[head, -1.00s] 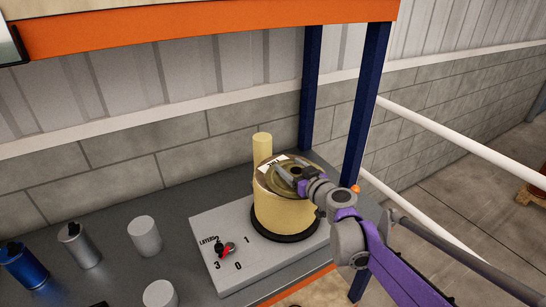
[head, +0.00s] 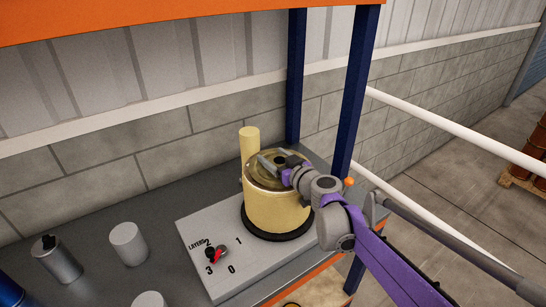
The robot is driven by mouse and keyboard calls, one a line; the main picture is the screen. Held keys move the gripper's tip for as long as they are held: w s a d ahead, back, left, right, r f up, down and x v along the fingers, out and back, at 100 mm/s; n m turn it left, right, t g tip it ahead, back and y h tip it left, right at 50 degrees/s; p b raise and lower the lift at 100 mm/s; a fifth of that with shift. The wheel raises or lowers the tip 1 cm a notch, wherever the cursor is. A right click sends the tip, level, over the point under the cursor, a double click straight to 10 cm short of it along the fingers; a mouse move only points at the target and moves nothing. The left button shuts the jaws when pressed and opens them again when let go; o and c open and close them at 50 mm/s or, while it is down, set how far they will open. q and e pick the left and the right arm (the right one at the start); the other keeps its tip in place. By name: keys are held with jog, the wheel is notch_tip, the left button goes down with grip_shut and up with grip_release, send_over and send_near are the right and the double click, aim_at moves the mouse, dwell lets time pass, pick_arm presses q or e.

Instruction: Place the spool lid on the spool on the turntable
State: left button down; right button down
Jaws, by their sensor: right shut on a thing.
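The spool (head: 275,210) is a pale yellow cylinder standing upright on the black round turntable (head: 276,236). The spool lid (head: 258,178), a brownish-gold disc, lies over the top of the spool and looks about level. I cannot tell whether it is fully seated. My right gripper (head: 277,164) reaches in from the right over the lid and is shut on its dark centre part. The gripper and wrist hide part of the lid's right side. My left gripper is out of view.
The turntable sits on a grey box with a LAYERS dial (head: 216,253). A pale yellow post (head: 250,143) stands behind the spool. Grey cylinders (head: 128,243) stand at left. Blue shelf uprights (head: 355,100) rise behind and right. The bench between the cylinders and box is clear.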

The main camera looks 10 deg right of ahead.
grip_release()
jog(key=shift+w+a+f, duration=0.15)
jog(key=shift+w+a, duration=0.05)
jog(key=shift+w, duration=0.25)
jog(key=shift+s+d+r, duration=0.15)
jog(key=shift+s+r, duration=0.05)
jog(key=shift+s, duration=0.2)
jog(key=v, duration=1.1)
jog(key=shift+s+r, duration=0.1)
jog(key=shift+s, duration=0.1)
